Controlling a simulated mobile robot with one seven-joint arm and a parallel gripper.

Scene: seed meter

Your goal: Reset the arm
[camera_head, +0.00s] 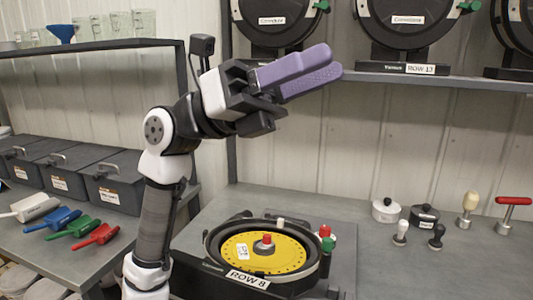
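My arm rises from the bottom left of the view, and my gripper (327,66) is held up in the air, pointing right. Its two purple fingers lie close to each other, seen from the side, and I see nothing held between them. Whether a small gap remains between the fingertips is hard to tell from this angle. The gripper is above and apart from the seed meter marked ROW 8 (247,279), which sits on the bench with a yellow disc (292,258) and a red-topped knob (266,239) in its middle.
Shelved meters, including ROW 13 (420,69), stand behind at upper right. Right of the seed meter are small lidded pots (385,210), stampers and a red-handled tool (513,201). At left are black bins (113,182), coloured scoops (97,235) and a blue funnel (61,33).

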